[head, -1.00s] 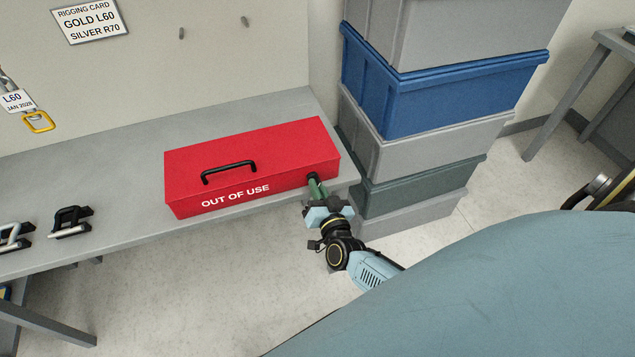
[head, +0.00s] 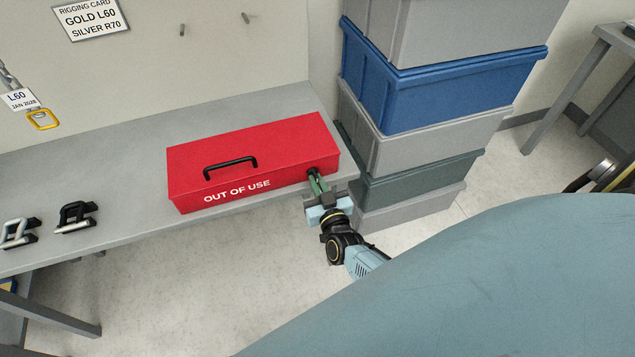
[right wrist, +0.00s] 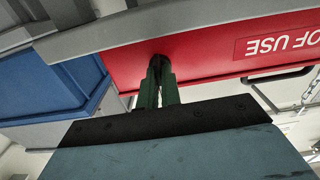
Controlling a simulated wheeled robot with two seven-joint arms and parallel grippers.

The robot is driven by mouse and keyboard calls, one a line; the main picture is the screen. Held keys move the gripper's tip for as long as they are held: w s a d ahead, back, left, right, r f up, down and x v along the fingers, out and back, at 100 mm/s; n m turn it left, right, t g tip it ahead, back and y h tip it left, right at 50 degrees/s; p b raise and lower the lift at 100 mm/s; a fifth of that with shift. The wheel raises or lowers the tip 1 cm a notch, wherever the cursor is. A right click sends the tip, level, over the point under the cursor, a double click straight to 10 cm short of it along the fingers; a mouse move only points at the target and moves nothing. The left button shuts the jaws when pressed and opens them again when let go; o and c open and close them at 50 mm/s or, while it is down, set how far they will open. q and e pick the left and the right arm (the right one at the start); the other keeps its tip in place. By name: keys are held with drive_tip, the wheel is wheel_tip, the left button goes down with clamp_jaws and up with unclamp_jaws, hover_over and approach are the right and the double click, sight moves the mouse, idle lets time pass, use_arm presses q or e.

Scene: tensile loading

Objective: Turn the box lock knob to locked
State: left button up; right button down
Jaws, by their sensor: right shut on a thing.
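The red box (head: 250,160) marked "OUT OF USE" sits on the grey bench, with a black handle (head: 230,166) on its lid. The dark lock knob (head: 312,172) is on its front face near the right end. My right gripper (head: 315,182) has its green fingers shut on the knob. In the right wrist view the fingers (right wrist: 157,88) close around the dark knob (right wrist: 157,62) against the red face, seen upside down. The fingers hide most of the knob, so its lock position cannot be read. My left gripper is not in view.
A stack of grey, blue and green crates (head: 425,100) stands close to the right of the box. Shackles (head: 75,217) lie on the bench (head: 120,160) at left. A tagged yellow link (head: 42,119) hangs on the wall. Floor in front is clear.

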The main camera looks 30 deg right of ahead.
drive_tip(key=c, duration=1.6)
unclamp_jaws()
drive_tip(key=p+v, duration=0.1)
drive_tip(key=v, duration=1.2)
drive_tip(key=shift+s, duration=0.2)
drive_tip(key=s+a+f+n+g+y, duration=0.2)
drive_tip(key=s+f+g+y, duration=0.15)
drive_tip(key=s+f, duration=0.45)
drive_tip(key=s+a+f+n+g+y, duration=0.25)
drive_tip(key=s+f+g, duration=0.25)
drive_tip(key=f, duration=0.7)
drive_tip(key=s+d+f+g, duration=0.1)
drive_tip(key=s+f+g, duration=0.3)
drive_tip(key=s, duration=0.5)
drive_tip(key=s+d+f+g+h, duration=0.1)
drive_tip(key=s+f+g, duration=0.3)
drive_tip(key=s, duration=0.5)
drive_tip(key=shift+d+f+h, duration=0.2)
drive_tip(key=shift+d+h, duration=0.1)
drive_tip(key=shift+d, duration=0.45)
